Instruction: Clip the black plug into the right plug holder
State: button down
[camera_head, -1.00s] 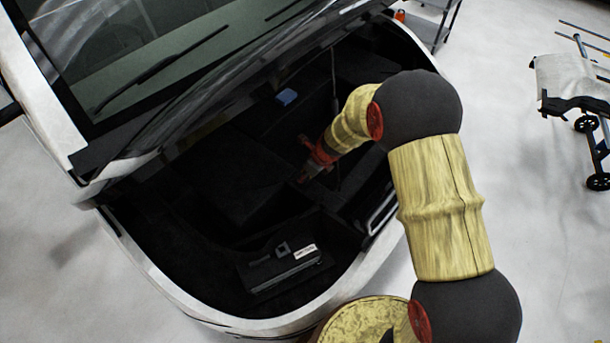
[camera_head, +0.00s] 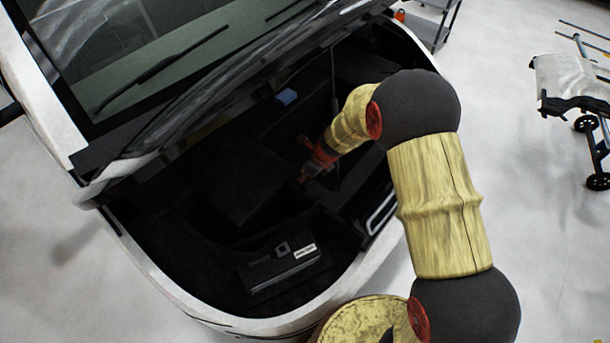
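My gripper (camera_head: 307,174) is small and dark red at the end of my yellow-wrapped arm. It reaches down into the dark trunk (camera_head: 215,240) of the car, over its middle right part. The fingers are too small and dark to tell whether they are open, shut or holding something. I cannot make out the black plug or the right plug holder against the black lining. They may be in the dark or hidden by my arm.
A black box with a white label (camera_head: 283,266) lies near the trunk's front edge. A small blue object (camera_head: 287,97) sits at the back. A cart (camera_head: 575,85) stands on the floor at right.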

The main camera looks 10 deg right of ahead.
jog(key=shift+s+f, duration=0.1)
jog(key=c, duration=1.6)
grip_release()
jog(key=v, duration=1.2)
